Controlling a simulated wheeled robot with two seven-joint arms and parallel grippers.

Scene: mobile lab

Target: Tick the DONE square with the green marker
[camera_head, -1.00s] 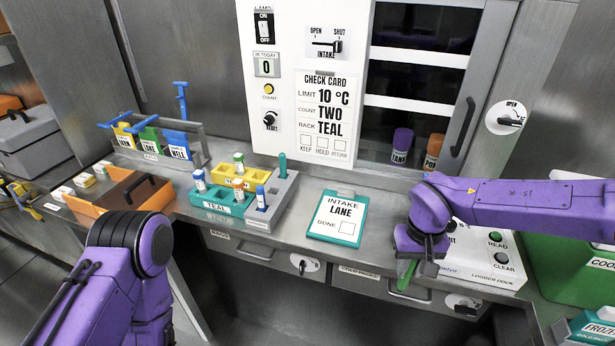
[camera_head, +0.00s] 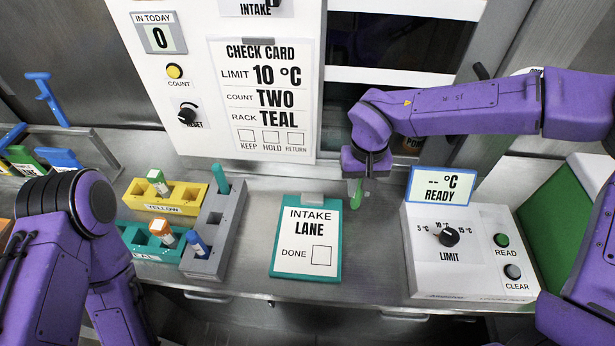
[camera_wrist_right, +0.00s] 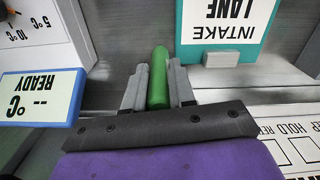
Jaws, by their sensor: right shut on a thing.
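My right gripper (camera_head: 357,180) is shut on the green marker (camera_head: 357,194), which points down over the bench just right of the clipboard. The right wrist view shows the green marker (camera_wrist_right: 158,80) between the two grey fingers. The teal clipboard (camera_head: 275,262) holds a white INTAKE LANE sheet with the empty DONE square (camera_head: 321,255) at its lower right. The marker is apart from the sheet, level with its upper part. The clipboard also shows in the right wrist view (camera_wrist_right: 185,30). My left arm is at the left; its gripper is out of sight.
The reader box (camera_head: 420,280) with its READY display (camera_head: 437,187) stands right of the clipboard. The grey rack (camera_head: 228,232), yellow rack (camera_head: 178,208) and teal rack (camera_head: 140,240) stand to its left. The check card panel (camera_head: 215,140) rises behind.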

